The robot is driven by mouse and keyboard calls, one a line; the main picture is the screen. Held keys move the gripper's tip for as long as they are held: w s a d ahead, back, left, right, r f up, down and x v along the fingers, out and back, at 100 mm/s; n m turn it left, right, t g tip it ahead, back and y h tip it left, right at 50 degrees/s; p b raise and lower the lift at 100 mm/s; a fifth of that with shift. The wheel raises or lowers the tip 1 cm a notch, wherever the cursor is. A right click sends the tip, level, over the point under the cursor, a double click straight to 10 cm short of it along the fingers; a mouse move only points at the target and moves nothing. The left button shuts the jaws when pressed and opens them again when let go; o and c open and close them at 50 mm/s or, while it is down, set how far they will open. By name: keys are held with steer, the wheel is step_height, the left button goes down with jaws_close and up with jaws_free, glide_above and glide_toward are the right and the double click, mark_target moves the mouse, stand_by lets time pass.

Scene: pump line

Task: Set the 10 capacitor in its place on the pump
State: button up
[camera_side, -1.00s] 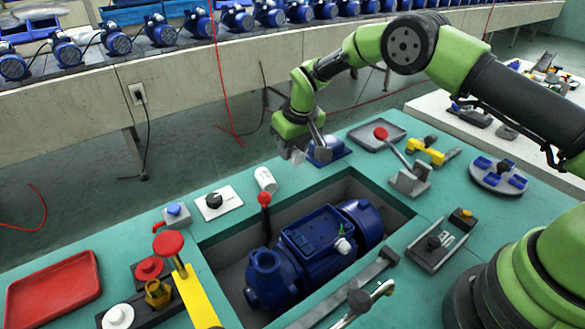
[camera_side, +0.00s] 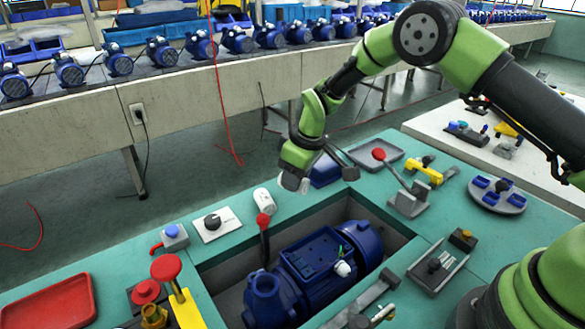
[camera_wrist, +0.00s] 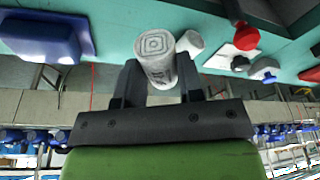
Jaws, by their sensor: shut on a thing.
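A white cylindrical capacitor (camera_wrist: 154,56) is held between the two dark fingers of my gripper (camera_wrist: 158,84) in the wrist view. Its end face shows square rings, and its dark marking is not readable. In the side view my gripper (camera_side: 292,182) is above the bench, behind the pit, and the held capacitor is partly hidden.
A blue part (camera_side: 325,172) lies just right of my gripper. A red-knobbed lever (camera_side: 263,222) stands at the pit's back edge. A grey clamp lever (camera_side: 405,200) and yellow clamp (camera_side: 428,168) are to the right. A black dial (camera_side: 212,222) and red tray (camera_side: 48,308) are left.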

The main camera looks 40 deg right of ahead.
mark_target(322, 251)
steer(key=s+n+g, duration=0.1)
steer(key=s+n, duration=0.3)
steer(key=s+a+n+y, duration=0.1)
steer(key=s+n, duration=0.3)
steer(key=s+a+n+g, duration=0.1)
steer(key=s+n, duration=0.3)
steer(key=shift+a+r+n+g+y, duration=0.15)
steer(key=shift+r+n+g+y, duration=0.15)
steer(key=shift+s+f, duration=0.2)
steer(key=shift+f, duration=0.1)
steer(key=shift+d+x, duration=0.25)
steer(key=shift+x, duration=0.75)
steer(key=shift+d+x, duration=0.25)
steer(key=shift+x, duration=0.8)
steer(key=shift+f, duration=0.45)
stand_by(0.5)
stand_by(0.5)
steer(key=o, duration=0.9)
steer(key=shift+w, duration=0.1)
steer(key=shift+r, duration=0.1)
